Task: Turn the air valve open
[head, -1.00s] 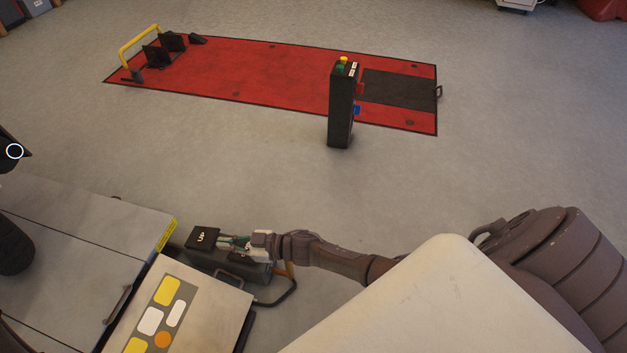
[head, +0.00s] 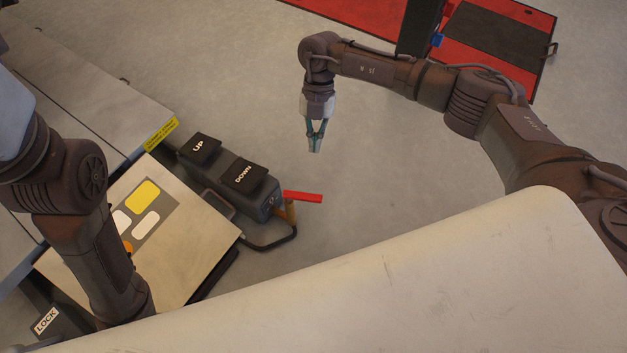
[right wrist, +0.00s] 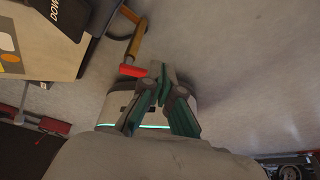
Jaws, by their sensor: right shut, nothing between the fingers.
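The air valve's red lever (head: 303,196) sticks out to the right from the end of the dark pedal box (head: 228,183), above an orange-brown pipe (head: 290,211). In the right wrist view the red lever (right wrist: 132,71) is just left of my fingertips, with the pipe (right wrist: 136,40) behind it. My right gripper (head: 315,149) points down above the floor, up and to the right of the lever in the head view. Its fingers are together and empty, apart from the lever. My left arm shows at the left, but its gripper is out of the picture.
The pedal box carries UP (head: 199,148) and DOWN (head: 243,175) pedals. A dark hose (head: 272,246) loops beside it. A panel with coloured pads (head: 195,257) stands beside the box. A red lift (head: 595,20) lies at the back right. The floor around my right gripper is clear.

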